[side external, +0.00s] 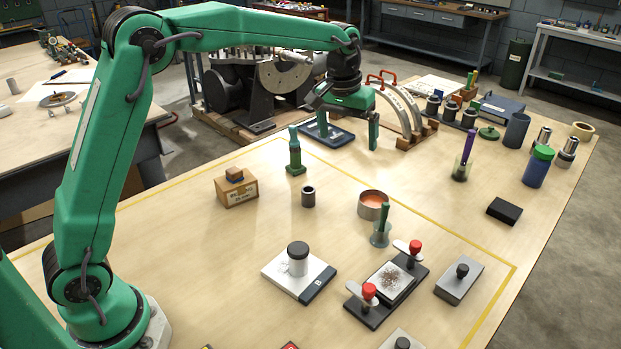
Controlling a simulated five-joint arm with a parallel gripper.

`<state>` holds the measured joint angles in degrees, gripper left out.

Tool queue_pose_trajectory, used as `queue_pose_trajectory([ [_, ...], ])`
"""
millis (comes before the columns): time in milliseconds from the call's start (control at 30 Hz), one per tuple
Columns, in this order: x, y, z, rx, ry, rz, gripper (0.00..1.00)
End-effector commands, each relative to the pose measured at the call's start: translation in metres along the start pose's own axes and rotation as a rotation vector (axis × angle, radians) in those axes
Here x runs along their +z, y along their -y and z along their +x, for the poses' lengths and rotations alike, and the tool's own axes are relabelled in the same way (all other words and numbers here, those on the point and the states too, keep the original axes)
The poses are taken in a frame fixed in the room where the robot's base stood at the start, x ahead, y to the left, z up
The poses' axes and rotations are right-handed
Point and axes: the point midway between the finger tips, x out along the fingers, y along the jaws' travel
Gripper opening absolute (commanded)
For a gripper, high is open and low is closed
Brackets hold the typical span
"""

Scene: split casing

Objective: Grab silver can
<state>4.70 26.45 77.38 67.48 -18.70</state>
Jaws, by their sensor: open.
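My gripper (348,127) is open and empty, fingers pointing down over the back part of the wooden table. No single silver can stands out. Two small shiny silver cylinders, one here (541,139) and one nearer (567,152), stand upright at the far right. My gripper is well apart from all of these. A dark flat tray (340,138) lies near my gripper's left finger.
A curved rack (402,105) stands behind right of my gripper. A blue jar (537,170) stands near the silver cylinders.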

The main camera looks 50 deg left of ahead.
Motion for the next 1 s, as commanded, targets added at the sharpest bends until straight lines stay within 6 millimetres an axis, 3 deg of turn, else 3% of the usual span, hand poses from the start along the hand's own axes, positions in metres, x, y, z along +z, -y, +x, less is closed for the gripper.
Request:
queue_pose_trajectory([
  [300,-0.036,-0.024,0.067,-0.023,0.067,-0.047,0.96],
  [600,-0.054,-0.039,0.132,-0.046,0.121,-0.090,0.96],
  [800,-0.058,-0.044,0.154,-0.055,0.138,-0.105,0.96],
  [1000,-0.058,-0.045,0.159,-0.057,0.142,-0.109,0.96],
])
